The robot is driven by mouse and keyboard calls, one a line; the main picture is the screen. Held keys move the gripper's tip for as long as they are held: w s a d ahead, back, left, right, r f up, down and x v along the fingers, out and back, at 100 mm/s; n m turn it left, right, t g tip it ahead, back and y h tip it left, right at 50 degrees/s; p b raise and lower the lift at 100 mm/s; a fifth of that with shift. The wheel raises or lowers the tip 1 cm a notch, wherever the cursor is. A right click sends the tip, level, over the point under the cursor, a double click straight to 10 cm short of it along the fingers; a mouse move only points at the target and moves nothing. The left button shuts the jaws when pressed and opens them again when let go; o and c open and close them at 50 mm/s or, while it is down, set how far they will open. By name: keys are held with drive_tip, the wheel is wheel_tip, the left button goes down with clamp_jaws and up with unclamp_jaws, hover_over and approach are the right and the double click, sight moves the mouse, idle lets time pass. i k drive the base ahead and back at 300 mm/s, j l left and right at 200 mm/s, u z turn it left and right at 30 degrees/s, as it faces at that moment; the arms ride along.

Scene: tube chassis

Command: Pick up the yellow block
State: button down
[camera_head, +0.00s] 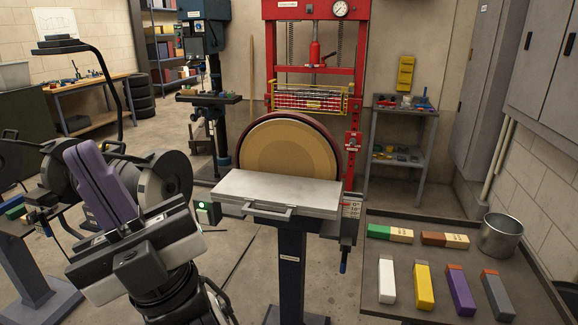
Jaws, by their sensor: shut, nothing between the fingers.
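The yellow block (424,288) lies on a dark tabletop (400,258) at the lower right.
A grey-and-orange block (498,295), a green-and-tan block (390,233), a brown block (445,239) and a metal cup (501,236) share the tabletop. A disc sander (288,155) with a flat metal table (280,193) stands in the middle. Bare floor lies around its pedestal.

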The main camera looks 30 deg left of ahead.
sight(424, 294)
drive_tip(key=i+l, duration=0.65)
drive_tip(key=l, duration=0.15)
